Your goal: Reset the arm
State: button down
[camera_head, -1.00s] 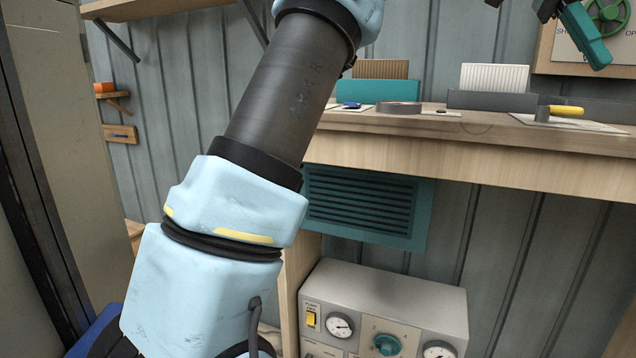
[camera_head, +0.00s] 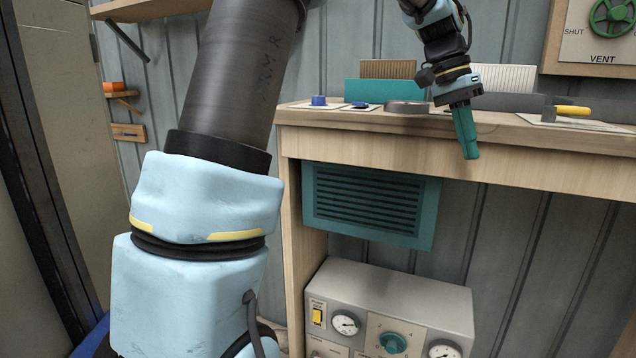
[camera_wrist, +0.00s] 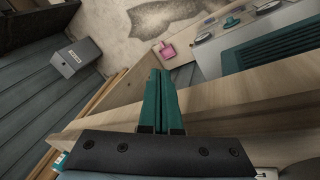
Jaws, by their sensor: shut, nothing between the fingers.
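My gripper (camera_head: 466,135) shows in the head view at the upper right, with its teal fingers pointing down in front of the wooden bench's front edge (camera_head: 350,151). In the wrist view my gripper (camera_wrist: 161,90) has its two teal fingers together and empty. The bench edge (camera_wrist: 225,98) runs behind the fingers there. My light blue and dark arm fills the left middle of the head view.
On the bench stand a blue round knob (camera_head: 319,100), a grey ring (camera_head: 407,107) and a yellow-handled tool (camera_head: 570,111). A vent panel (camera_head: 603,32) hangs at upper right. A gauge box (camera_head: 390,310) stands below.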

jog(key=w+a+f+n+t+y, duration=0.1)
jog(key=a+f+n, duration=0.2)
jog(key=a+f, duration=0.55)
jog(key=w+a+f+n+t+y, duration=0.15)
jog(key=a+f+n, duration=0.3)
jog(key=a, duration=0.75)
jog(key=s+a+f+n, duration=0.2)
jog(key=s+a+f, duration=0.2)
jog(key=a, duration=0.3)
jog(key=s+a+f+n+t, duration=0.1)
jog(key=s+a+f, duration=0.2)
jog(key=s+a, duration=0.2)
jog(key=shift+a+f+n+y, duration=0.35)
jog(key=shift+a, duration=0.7)
jog(key=c, duration=1.6)
grip_release()
